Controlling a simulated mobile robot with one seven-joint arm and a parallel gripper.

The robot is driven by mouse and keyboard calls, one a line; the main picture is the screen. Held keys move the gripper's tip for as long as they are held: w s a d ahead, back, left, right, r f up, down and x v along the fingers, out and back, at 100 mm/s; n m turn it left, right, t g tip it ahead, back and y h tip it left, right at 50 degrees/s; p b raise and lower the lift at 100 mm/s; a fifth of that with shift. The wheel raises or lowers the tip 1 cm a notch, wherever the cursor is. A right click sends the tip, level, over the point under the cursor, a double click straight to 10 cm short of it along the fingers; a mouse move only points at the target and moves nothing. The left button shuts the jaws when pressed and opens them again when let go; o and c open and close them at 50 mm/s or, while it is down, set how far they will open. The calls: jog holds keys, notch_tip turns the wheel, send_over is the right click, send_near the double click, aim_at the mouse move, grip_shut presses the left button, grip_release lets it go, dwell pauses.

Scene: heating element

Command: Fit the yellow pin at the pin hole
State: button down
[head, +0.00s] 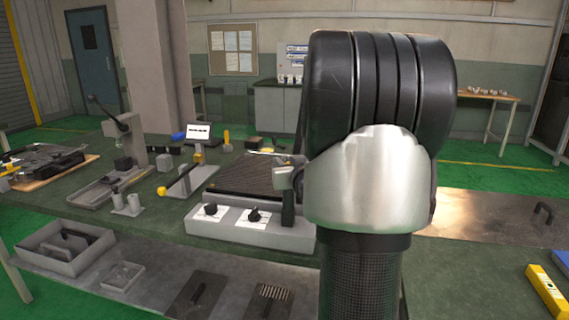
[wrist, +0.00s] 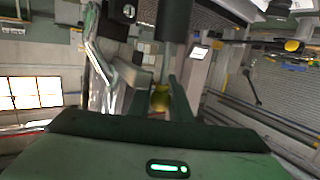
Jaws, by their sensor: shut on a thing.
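In the wrist view my gripper (wrist: 160,88) is shut on a small yellow thing, the yellow pin (wrist: 160,99), which shows between the two fingers. The pin's lower part is hidden by the gripper body. In the head view my arm hides most of the gripper; a grey part of it (head: 284,179) shows at the right edge of the heating unit (head: 250,228). This unit has a dark ribbed top and a pale front panel with two black knobs. I cannot make out the pin hole in either view.
Left on the green bench stand a grey lever press (head: 125,140), a yellow-ended rod (head: 163,191) and a small screen (head: 198,131). A lower shelf holds a grey tray (head: 65,250) and dark plates. A bare metal sheet (head: 480,222) lies at right.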

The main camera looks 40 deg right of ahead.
jog(key=shift+f+b, duration=0.35)
jog(key=shift+f, duration=0.15)
